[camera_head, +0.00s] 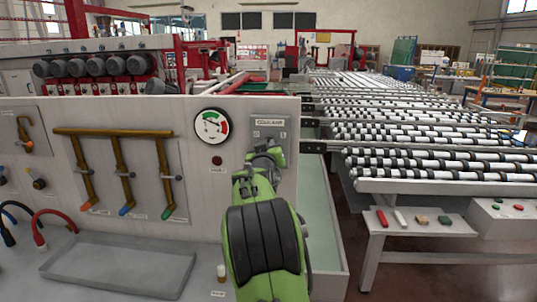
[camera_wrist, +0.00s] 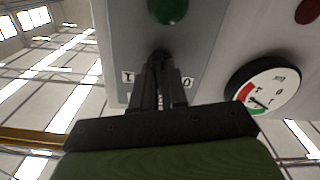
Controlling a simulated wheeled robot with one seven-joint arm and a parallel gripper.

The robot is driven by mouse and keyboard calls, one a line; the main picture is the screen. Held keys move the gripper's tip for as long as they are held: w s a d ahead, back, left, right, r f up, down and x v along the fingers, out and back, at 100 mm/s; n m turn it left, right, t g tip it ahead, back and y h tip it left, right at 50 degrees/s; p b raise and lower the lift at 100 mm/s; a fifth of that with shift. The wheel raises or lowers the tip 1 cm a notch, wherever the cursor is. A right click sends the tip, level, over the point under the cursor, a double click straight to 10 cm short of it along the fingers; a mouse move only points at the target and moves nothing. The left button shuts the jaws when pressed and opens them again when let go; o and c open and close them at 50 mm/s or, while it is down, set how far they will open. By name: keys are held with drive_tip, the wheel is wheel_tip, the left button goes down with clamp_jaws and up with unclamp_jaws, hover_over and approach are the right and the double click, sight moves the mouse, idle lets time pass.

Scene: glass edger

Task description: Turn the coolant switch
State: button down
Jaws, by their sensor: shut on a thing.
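The coolant switch plate (camera_head: 270,128) is a grey box under a COOLANT label on the white machine panel. In the wrist view the plate (camera_wrist: 115,40) bears a green round lamp (camera_wrist: 167,10) and small white marks on either side of my fingers, one reading 0. My gripper (camera_head: 265,155) reaches the plate in the head view. In the wrist view my gripper's black fingers (camera_wrist: 160,62) are close together, shut on the switch knob at the plate. The knob is almost wholly hidden between the fingertips, so its angle cannot be told.
A round pressure gauge (camera_head: 212,126) is left of the plate, with a dark red lamp (camera_head: 217,161) below it. Brown pipes with valves (camera_head: 120,165) are further left. A roller conveyor (camera_head: 430,150) lies to the right, beyond a pale green trough (camera_head: 318,215).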

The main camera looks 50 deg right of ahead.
drive_tip(key=shift+n+b, duration=0.65)
drive_tip(key=shift+n, duration=1.55)
drive_tip(key=c, duration=1.2)
unclamp_jaws()
drive_tip(key=shift+o, duration=0.2)
drive_tip(key=shift+a, duration=0.1)
drive_tip(key=b+v, duration=0.3)
drive_tip(key=v, duration=1.2)
drive_tip(key=shift+s+a, duration=0.2)
drive_tip(key=shift+a, duration=0.1)
